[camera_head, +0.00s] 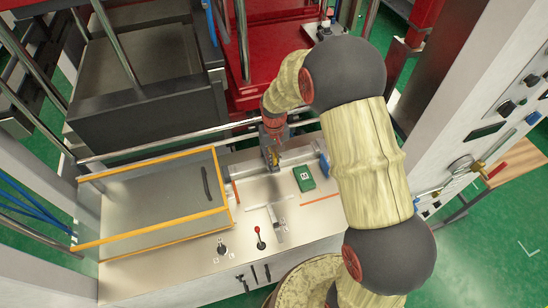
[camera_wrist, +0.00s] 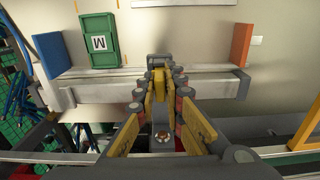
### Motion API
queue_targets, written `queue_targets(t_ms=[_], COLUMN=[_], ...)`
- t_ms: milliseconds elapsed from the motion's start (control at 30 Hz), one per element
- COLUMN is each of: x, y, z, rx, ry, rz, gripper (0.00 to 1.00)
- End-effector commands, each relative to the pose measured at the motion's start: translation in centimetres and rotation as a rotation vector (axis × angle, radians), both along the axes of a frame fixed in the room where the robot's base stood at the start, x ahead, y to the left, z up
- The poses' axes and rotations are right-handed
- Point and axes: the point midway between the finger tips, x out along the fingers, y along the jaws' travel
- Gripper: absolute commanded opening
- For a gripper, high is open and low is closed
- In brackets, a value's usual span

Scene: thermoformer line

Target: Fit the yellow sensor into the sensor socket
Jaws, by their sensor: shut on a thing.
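My gripper (camera_wrist: 160,76) is shut on the yellow sensor (camera_wrist: 161,86), which shows between the fingers in the wrist view. A small dark grey block (camera_wrist: 158,60) is right at the fingertips; I cannot tell whether it is the sensor socket or part of the sensor. In the head view my gripper (camera_head: 272,150) points down over the back edge of the machine top, by the grey rail. The fingers hide most of the sensor, and I cannot tell whether it touches the socket.
A green box with a white label (camera_head: 304,178) lies on the metal top (camera_head: 190,262), right of my gripper. A blue block (camera_wrist: 47,55) and an orange block (camera_wrist: 241,45) stand at the rail's ends. An orange-framed cover (camera_head: 160,200) is at left; a red-knobbed lever (camera_head: 260,242) stands in front.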

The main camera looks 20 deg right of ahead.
Motion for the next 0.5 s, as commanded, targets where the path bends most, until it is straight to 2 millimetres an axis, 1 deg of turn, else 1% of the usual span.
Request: queue_targets(t_ms=[167, 200, 500], x=[0.01, 0.02, -0.01], y=[0.0, 0.0, 0.0], z=[-0.47, -0.38, -0.38], rx=[0.0, 0.0, 0.0], ry=[0.0, 0.0, 0.0], rz=[0.0, 0.0, 0.0], gripper=[0.0, 0.12, 0.29])
